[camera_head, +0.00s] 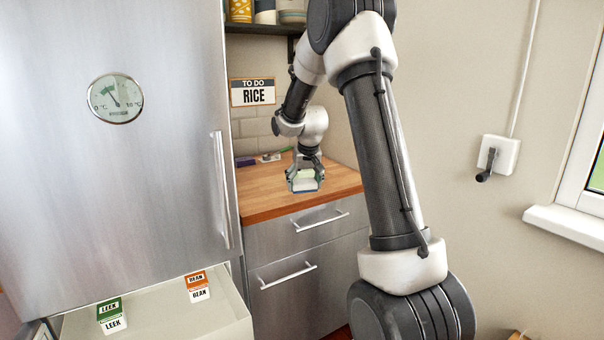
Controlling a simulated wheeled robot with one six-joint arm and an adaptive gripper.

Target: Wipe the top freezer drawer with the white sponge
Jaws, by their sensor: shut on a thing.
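My gripper (305,176) is over the wooden counter, pointing down, and shut on a small block. The block, which looks like the white sponge (305,184), is pale with a green tint and a blue lower edge. The fingers hide part of it, and I cannot tell whether it touches the counter. A pale drawer (160,318), which looks like the top freezer drawer, stands pulled out below the steel door at the lower left. A green LEEK pack (111,315) and an orange BEAN pack (197,286) are in it. The drawer's lower part is out of frame.
The tall steel door (150,160) with a round dial (115,98) and long handle is shut. The wooden counter (262,203) has small items at its back. Steel drawers (308,236) below it are shut. A "TO DO RICE" sign (252,92) hangs behind; a shelf (262,29) is above.

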